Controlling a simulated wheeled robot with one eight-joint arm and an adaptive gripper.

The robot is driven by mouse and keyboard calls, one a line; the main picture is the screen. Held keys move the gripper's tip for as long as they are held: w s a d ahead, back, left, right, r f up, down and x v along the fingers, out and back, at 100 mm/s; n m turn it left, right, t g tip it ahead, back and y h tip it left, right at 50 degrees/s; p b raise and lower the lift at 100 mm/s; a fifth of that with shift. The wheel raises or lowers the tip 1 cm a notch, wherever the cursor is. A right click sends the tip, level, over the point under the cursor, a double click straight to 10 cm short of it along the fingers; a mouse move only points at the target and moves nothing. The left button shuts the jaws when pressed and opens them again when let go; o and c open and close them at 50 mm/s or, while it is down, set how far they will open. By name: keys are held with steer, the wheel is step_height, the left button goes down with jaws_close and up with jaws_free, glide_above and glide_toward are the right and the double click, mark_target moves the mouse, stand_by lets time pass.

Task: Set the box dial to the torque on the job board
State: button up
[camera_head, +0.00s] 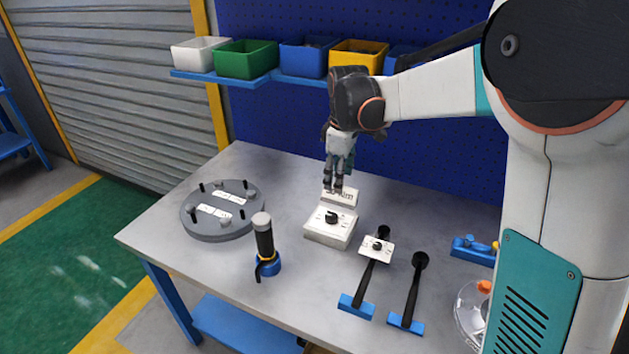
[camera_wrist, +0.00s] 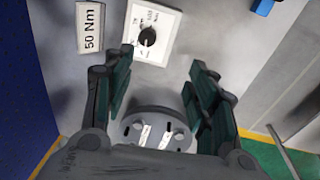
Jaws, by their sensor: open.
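The white dial box (camera_head: 331,228) stands on the table with a black knob on its sloped face. It also shows in the wrist view (camera_wrist: 159,20), its knob's setting too small to read surely. The job board (camera_wrist: 91,27) is a white plate that reads 50 Nm in the wrist view. In the head view the board (camera_head: 341,197) stands just behind the box, partly covered by my fingers. My gripper (camera_head: 336,185) is above the table near the board, pointing down, open and empty. In the wrist view its fingers (camera_wrist: 163,85) are wide apart, clear of the box.
A grey flanged disc (camera_head: 222,212) with studs lies at left. A black and blue tool (camera_head: 265,247) stands in front of it. Two long black tools (camera_head: 368,275) (camera_head: 413,291) lie right of the box, one bearing a small white dial plate. Coloured bins (camera_head: 246,58) sit on a shelf behind.

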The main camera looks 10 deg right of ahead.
mark_target(330, 215)
steer(key=w+f+n, duration=0.1)
steer(key=w+f, duration=0.1)
steer(key=f, duration=0.4)
steer(key=w+f+g+b, duration=0.1)
steer(key=f, duration=0.5)
steer(key=w+f+n+b, duration=0.1)
steer(key=w+f, duration=0.1)
steer(key=f, duration=0.4)
steer(key=shift+w+f+n, duration=0.2)
steer(key=shift+w+n, duration=0.1)
steer(key=c, duration=1)
